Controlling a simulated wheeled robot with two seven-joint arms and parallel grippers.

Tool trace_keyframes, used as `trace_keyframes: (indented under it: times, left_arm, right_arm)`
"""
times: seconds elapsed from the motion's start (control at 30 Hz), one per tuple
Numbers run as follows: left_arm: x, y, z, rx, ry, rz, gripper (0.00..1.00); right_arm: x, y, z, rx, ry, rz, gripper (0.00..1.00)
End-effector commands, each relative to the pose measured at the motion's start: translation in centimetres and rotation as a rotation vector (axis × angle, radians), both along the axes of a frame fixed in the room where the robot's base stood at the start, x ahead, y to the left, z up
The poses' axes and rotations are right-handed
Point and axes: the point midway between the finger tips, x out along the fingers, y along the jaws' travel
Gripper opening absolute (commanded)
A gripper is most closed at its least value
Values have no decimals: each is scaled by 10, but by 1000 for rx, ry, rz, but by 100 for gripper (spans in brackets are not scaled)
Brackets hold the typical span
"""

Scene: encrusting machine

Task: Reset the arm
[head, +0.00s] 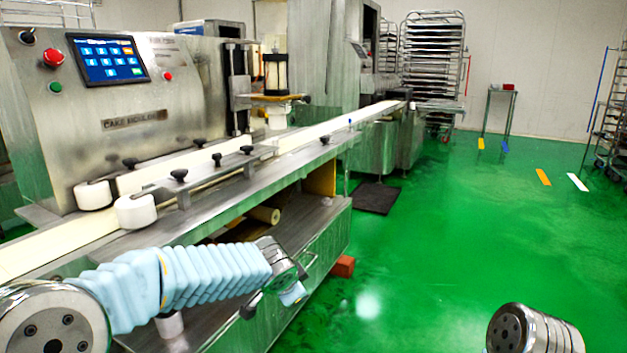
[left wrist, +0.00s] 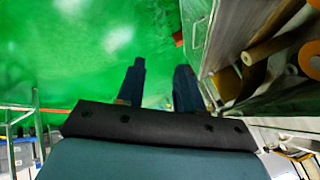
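My left arm, in a pale blue ribbed sleeve, reaches in from the lower left of the head view. Its gripper (head: 271,298) is beside the front of the encrusting machine's lower frame, over the edge of the green floor. In the left wrist view the two dark fingers of the left gripper (left wrist: 152,68) stand apart with only green floor between them, so it is open and empty. Only a round metal part of my right arm shows at the bottom right of the head view; the right gripper is out of view.
The encrusting machine (head: 150,85), with a touch screen (head: 108,60) and long conveyor (head: 310,131), fills the left side. A red-brown block (head: 343,266) lies by its base. A dark mat (head: 376,197) and tray rack (head: 432,60) are farther back. Green floor (head: 450,230) on the right is clear.

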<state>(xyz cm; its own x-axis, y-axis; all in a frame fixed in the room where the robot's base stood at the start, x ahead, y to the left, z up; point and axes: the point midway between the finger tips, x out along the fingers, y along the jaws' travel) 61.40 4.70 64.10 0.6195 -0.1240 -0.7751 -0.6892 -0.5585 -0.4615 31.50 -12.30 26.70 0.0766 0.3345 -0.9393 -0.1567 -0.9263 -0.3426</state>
Motion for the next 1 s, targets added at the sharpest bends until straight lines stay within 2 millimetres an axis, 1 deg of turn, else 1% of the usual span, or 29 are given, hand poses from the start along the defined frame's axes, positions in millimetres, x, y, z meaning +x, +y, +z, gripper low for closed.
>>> trace_keyframes:
  times: [0.03, 0.07, 0.1, 0.17, 0.2, 0.27, 0.3, 0.37, 0.4, 0.47, 0.5, 0.6, 0.63, 0.7, 0.77, 1.0]
  left_arm:
    - [-11, 2, -44, -46, 89, 15, 36]
    - [-19, 3, -70, -81, 141, 29, 36]
    - [-32, 4, -103, -134, 210, 54, 36]
    - [-55, 8, -151, -216, 313, 110, 36]
    - [-74, 11, -181, -271, 380, 158, 36]
    - [-106, 17, -224, -356, 479, 253, 36]
    - [-129, 22, -249, -411, 541, 328, 36]
    - [-164, 30, -282, -484, 623, 454, 36]
    - [-188, 36, -300, -522, 668, 541, 36]
    - [-221, 45, -321, -565, 722, 669, 36]
    - [-241, 51, -331, -584, 749, 746, 36]
    - [-278, 62, -347, -607, 788, 895, 36]
    - [-286, 64, -350, -608, 795, 926, 36]
    - [-297, 68, -353, -611, 802, 974, 36]
    - [-302, 70, -355, -611, 806, 995, 36]
    - [-302, 70, -355, -612, 804, 998, 36]
  right_arm:
    - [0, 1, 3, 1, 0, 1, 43]
    - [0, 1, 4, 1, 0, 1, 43]
    - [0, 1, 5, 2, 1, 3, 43]
    - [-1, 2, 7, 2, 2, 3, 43]
    - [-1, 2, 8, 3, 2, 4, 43]
    - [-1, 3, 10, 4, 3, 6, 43]
    - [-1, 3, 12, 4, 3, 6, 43]
    - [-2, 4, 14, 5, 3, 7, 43]
    - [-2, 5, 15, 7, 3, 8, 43]
    - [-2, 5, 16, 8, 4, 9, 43]
    - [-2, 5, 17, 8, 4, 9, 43]
    - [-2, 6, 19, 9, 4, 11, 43]
    - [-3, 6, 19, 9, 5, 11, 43]
    - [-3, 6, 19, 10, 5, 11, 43]
    - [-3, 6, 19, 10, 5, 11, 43]
    - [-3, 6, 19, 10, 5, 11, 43]
